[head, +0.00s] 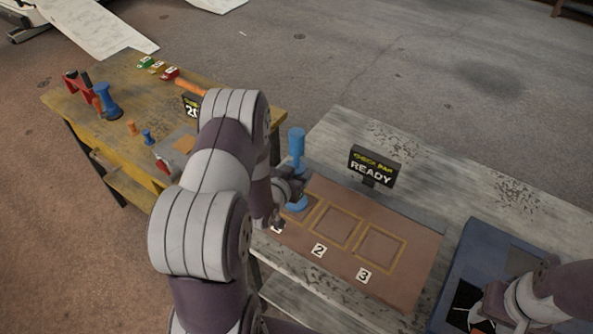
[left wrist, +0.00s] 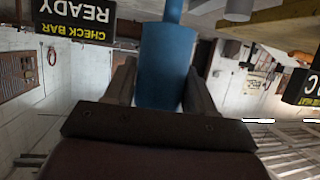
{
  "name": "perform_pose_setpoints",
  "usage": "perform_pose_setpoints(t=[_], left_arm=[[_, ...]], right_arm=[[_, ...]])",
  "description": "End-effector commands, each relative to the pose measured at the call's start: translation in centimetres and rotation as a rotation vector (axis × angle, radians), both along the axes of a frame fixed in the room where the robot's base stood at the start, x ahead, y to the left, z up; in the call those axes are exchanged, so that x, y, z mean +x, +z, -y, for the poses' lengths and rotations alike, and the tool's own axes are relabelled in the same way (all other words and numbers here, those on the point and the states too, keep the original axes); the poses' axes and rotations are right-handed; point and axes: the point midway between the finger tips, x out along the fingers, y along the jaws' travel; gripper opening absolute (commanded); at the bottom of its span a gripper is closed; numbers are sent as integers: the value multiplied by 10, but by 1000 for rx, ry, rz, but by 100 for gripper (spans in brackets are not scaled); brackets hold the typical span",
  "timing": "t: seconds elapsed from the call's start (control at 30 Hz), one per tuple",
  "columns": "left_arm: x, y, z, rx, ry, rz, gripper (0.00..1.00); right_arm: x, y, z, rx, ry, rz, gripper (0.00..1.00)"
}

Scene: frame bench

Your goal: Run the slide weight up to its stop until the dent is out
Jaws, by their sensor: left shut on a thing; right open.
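A blue slide tool (head: 297,142) stands about upright on the brown panel (head: 410,262), at the panel's left end. Its wide blue foot (head: 297,204) rests at the first marked place. My left gripper (head: 291,187) is shut on the tool's blue body, low above the foot. In the left wrist view the blue cylinder (left wrist: 167,62) sits between my two fingers, with a narrower part above it. The dent under the foot is hidden. My right gripper (head: 478,308) is open and empty over the blue tray (head: 462,258), partly cut off by the frame.
A black sign (head: 375,167) reading "CHECK BAR READY" stands behind the panel. Yellow outlined squares 2 (head: 335,224) and 3 (head: 380,246) are clear. A yellow bench (head: 70,100) at left holds several tools. My left arm hides part of it.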

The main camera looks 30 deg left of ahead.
Motion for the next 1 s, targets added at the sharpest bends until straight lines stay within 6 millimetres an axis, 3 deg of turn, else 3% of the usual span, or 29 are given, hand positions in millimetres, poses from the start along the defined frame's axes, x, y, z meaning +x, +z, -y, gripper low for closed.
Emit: perform_pose_setpoints(t=[0.8, 0.83, 0.9, 1.0], left_arm=[[0, -52, 0, 0, 0, 1, 8], [0, -50, 0, 0, 0, 1, 62], [0, -48, 0, 0, 0, 1, 84], [0, -48, 0, 0, 0, 0, 85]], right_arm=[[0, -46, 0, 0, 0, 0, 43], [0, -44, 0, 0, 0, 0, 43], [0, -43, 0, 0, 0, 0, 43], [0, -43, 0, 0, 0, 0, 43]])
